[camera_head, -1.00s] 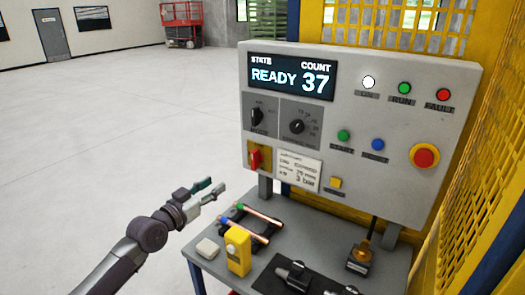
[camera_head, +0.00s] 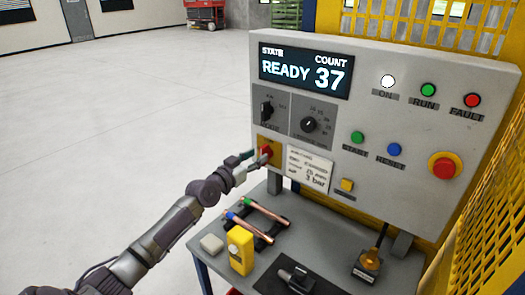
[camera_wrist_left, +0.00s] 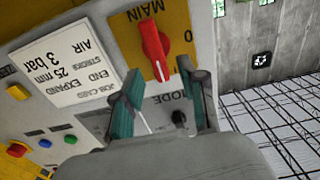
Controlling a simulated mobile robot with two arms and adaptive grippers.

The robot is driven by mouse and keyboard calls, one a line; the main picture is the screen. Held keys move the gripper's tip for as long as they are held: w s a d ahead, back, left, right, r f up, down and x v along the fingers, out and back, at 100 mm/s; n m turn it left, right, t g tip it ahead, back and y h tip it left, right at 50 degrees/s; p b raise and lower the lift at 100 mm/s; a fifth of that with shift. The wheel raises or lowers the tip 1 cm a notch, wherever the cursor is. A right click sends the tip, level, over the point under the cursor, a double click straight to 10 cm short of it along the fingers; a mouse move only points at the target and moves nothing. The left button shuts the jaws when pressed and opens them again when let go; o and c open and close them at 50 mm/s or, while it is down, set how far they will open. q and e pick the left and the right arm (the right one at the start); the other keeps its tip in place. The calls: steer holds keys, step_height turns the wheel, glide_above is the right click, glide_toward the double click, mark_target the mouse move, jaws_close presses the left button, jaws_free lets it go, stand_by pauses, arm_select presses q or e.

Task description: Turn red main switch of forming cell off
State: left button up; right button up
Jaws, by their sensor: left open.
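The red main switch (camera_head: 267,151) sits on a yellow plate at the lower left of the grey control panel, partly covered by my left fingers. In the left wrist view the red handle (camera_wrist_left: 154,48) is whole and appears upside down, pointing roughly up and down, with "MAIN" and "0" printed on its yellow plate (camera_wrist_left: 128,38). My left gripper (camera_head: 254,159) is open in front of the switch. In the left wrist view its fingers (camera_wrist_left: 160,72) stand apart on both sides of the handle's near end; contact cannot be told. My right gripper is not in view.
The display (camera_head: 304,72) reads READY, 37. Two black knobs (camera_head: 309,125) sit above the switch, and a job card (camera_head: 309,169) beside it. Below, the table carries copper tubes (camera_head: 268,211), a yellow device (camera_head: 240,250) and black tooling. A yellow mesh guard (camera_head: 490,210) stands right.

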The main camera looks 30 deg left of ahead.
mark_target(261, 153)
arm_select(q)
steer(key=shift+w+d, duration=0.15)
steer(key=shift+w, duration=1.7)
jaws_close()
